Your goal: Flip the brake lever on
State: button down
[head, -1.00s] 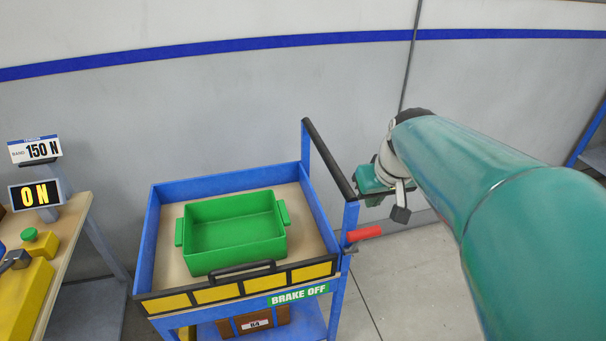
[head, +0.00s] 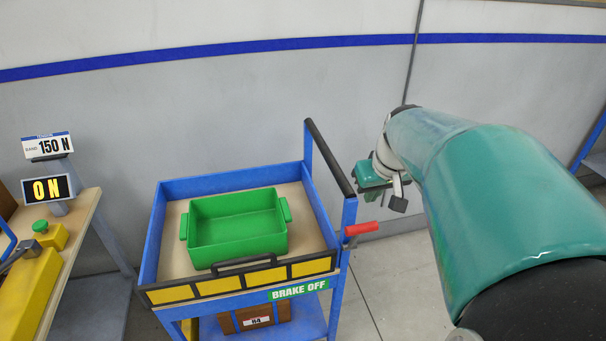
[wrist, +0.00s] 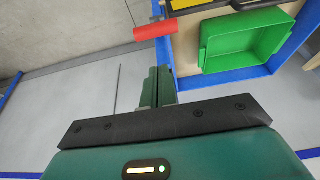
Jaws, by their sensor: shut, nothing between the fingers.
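The red brake lever (head: 361,229) sticks out to the right from the blue cart's corner post, close to level and tilted slightly up at its outer end. A green sign (head: 298,290) on the cart's front reads BRAKE OFF. In the wrist view the lever (wrist: 155,31) is at the top, beyond the fingertips and apart from them. My gripper (wrist: 158,72) is shut and empty, its two green fingers together. In the head view my gripper (head: 370,190) hangs above and behind the lever, to the right of the cart's handle; its fingertips are partly hidden there.
The blue cart (head: 151,236) carries a green bin (head: 236,247) in its top tray, and a black push handle (head: 330,158) rises at its right. A brown box stands on the lower shelf. A table with a yellow device (head: 32,295) and displays is at left. The floor right of the cart is clear.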

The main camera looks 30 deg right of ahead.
jog(key=shift+s, duration=0.1)
jog(key=x, duration=1)
jog(key=shift+s+a, duration=0.1)
jog(key=shift+s, duration=0.1)
